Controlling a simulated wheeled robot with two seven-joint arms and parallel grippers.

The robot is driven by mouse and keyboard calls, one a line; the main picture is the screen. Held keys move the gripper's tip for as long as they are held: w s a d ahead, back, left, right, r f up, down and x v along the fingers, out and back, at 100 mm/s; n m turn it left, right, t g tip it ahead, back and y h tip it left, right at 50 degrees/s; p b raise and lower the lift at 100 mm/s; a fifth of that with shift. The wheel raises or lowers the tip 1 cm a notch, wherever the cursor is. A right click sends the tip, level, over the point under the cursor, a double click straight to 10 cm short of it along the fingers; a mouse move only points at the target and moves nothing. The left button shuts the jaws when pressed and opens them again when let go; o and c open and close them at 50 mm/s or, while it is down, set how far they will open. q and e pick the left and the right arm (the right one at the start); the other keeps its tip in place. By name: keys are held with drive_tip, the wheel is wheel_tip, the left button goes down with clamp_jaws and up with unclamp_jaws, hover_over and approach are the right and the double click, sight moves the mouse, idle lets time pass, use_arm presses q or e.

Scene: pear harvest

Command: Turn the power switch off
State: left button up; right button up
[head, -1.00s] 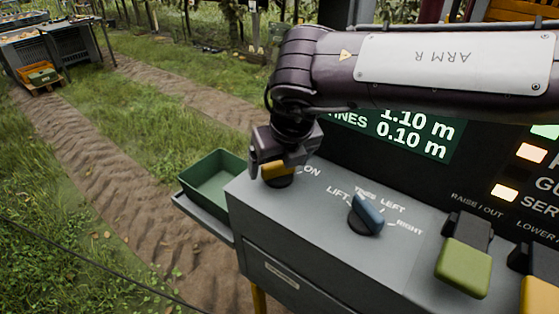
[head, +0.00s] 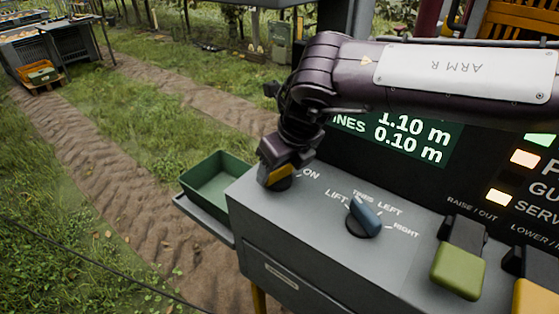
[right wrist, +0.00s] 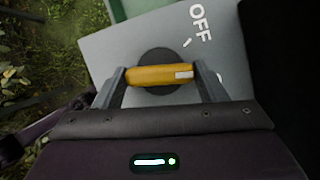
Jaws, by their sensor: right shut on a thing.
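The power switch is a yellow knob (head: 278,177) on a dark round base at the left end of the grey panel. It also shows in the right wrist view (right wrist: 150,76), with a white mark at its right end. My right gripper (right wrist: 160,82) is shut on the knob, one finger at each end. The OFF label (right wrist: 200,22) and its tick lie up and right of the knob. The white mark points right, toward the right finger, not at the OFF tick. The ON label (head: 311,174) shows in the head view. My left gripper is not in view.
A blue selector knob (head: 366,215) stands right of the switch, with green (head: 458,271) and yellow levers (head: 538,297) farther right. A lit display (head: 400,133) rises behind my right arm. A green bin (head: 212,178) sits beside the panel's left edge.

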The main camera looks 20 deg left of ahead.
drive_tip(key=n+g+p, duration=0.1)
drive_tip(key=n, duration=0.1)
drive_tip(key=n+g+p, duration=0.1)
drive_tip(key=n, duration=0.2)
drive_tip(key=shift+w+r+y+p, duration=0.15)
drive_tip(key=shift+y+p, duration=0.2)
drive_tip(key=shift+y, duration=0.05)
drive_tip(key=shift+w+n+g+p, duration=0.1)
drive_tip(key=shift+n+g+p, duration=0.6)
drive_tip(key=shift+n, duration=1)
drive_tip(key=o, duration=1)
drive_tip(key=shift+w+d+r, duration=0.1)
drive_tip(key=shift+d+r, duration=0.15)
drive_tip(key=shift+r, duration=0.15)
drive_tip(key=b+v, duration=0.1)
drive_tip(key=v, duration=0.5)
drive_tip(key=shift+d+r, duration=0.1)
drive_tip(key=shift+r, duration=0.25)
